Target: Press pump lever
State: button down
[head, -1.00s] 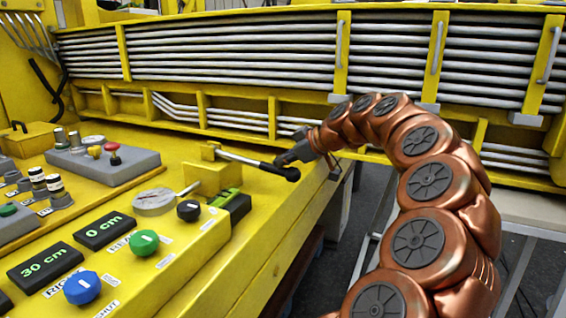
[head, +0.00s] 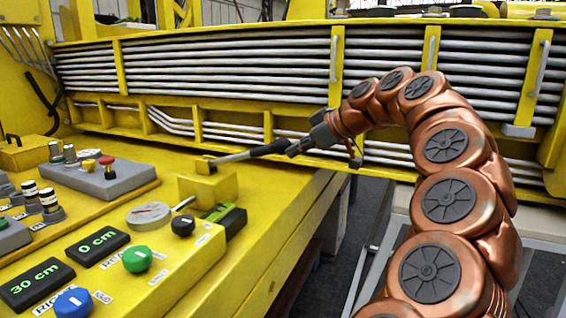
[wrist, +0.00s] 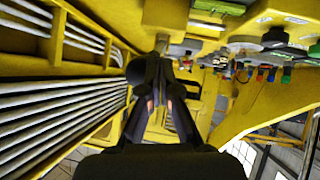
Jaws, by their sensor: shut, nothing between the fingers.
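The pump lever (head: 262,150) is a grey rod with a black handle. My gripper (head: 294,148) is shut, at the outer end of the black handle. It appears to touch the handle, but the exact contact is hard to see. In the wrist view my dark gripper fingers (wrist: 160,84) point at the block, and the dark handle overlaps them there. The handle is not gripped between the fingers.
The yellow console carries green (head: 137,259), blue (head: 73,302) and black (head: 183,225) knobs, a round gauge (head: 149,215) and displays reading 0 cm (head: 97,241) and 30 cm (head: 38,283). The yellow boom with grey pipes (head: 230,65) runs close behind. Open floor lies right of the console edge.

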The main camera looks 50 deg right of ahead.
jog(key=shift+v, duration=1.65)
jog(key=c, duration=1.9)
grip_release()
jog(key=shift+w+r, duration=0.1)
jog(key=shift+w, duration=0.05)
